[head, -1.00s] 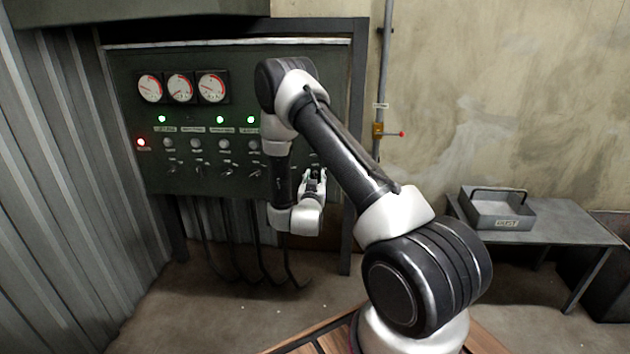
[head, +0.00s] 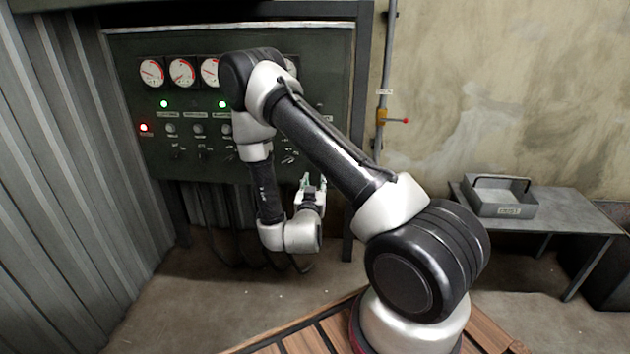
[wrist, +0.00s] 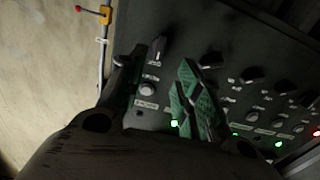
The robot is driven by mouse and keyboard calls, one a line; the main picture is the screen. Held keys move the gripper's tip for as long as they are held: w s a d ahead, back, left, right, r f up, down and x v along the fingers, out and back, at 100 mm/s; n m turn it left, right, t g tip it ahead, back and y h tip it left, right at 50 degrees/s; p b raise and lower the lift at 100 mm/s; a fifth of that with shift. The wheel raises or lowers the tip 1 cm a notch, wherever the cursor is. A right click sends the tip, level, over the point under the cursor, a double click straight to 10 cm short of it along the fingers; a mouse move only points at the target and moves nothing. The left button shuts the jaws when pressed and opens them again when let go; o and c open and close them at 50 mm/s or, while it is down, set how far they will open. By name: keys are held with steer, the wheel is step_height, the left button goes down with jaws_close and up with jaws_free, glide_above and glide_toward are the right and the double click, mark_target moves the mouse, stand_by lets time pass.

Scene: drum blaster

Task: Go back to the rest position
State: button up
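My gripper (head: 314,183) is in front of the lower right of the dark control panel (head: 328,65). Its two fingers point up and stand apart, with nothing seen between them. In the wrist view, the fingers' green pads (wrist: 198,95) show in front of the panel (wrist: 215,35), with a knob and lamps behind. My arm is bent, its elbow high in front of the panel, hiding part of the gauges and switches.
A metal tray (head: 503,204) stands on a grey table (head: 578,218) at right. A pipe with a yellow valve (head: 382,117) runs up the wall. Corrugated metal (head: 55,180) bounds the left. Floor below the panel looks clear.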

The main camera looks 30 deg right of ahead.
stand_by(0.4)
steer(key=s+a+f+n+g+y, duration=0.1)
steer(key=s+a+f+g+y, duration=0.3)
steer(key=f, duration=0.4)
steer(key=s+a+f+n+g+y, duration=0.1)
steer(key=s+a+f+g+y, duration=0.2)
steer(key=f+g, duration=0.3)
steer(key=s+a+r+n+g+y, duration=0.25)
steer(key=s+r, duration=0.25)
steer(key=r, duration=0.4)
steer(key=s+a+r+n+g+y, duration=0.1)
steer(key=s+a+r+g+y, duration=0.15)
steer(key=s+r, duration=0.45)
steer(key=s+d+r+t, duration=0.1)
steer(key=s+d+r, duration=0.2)
steer(key=r, duration=0.5)
steer(key=s+d+r+t+h, duration=0.1)
steer(key=s+d+r+t, duration=0.1)
steer(key=s+r, duration=0.3)
steer(key=s+d+r+n+t+h, duration=0.1)
steer(key=s+d+r, duration=0.2)
steer(key=r, duration=0.9)
steer(key=shift+s+d+r, duration=0.25)
steer(key=shift+s+d, duration=0.1)
steer(key=shift+s, duration=0.05)
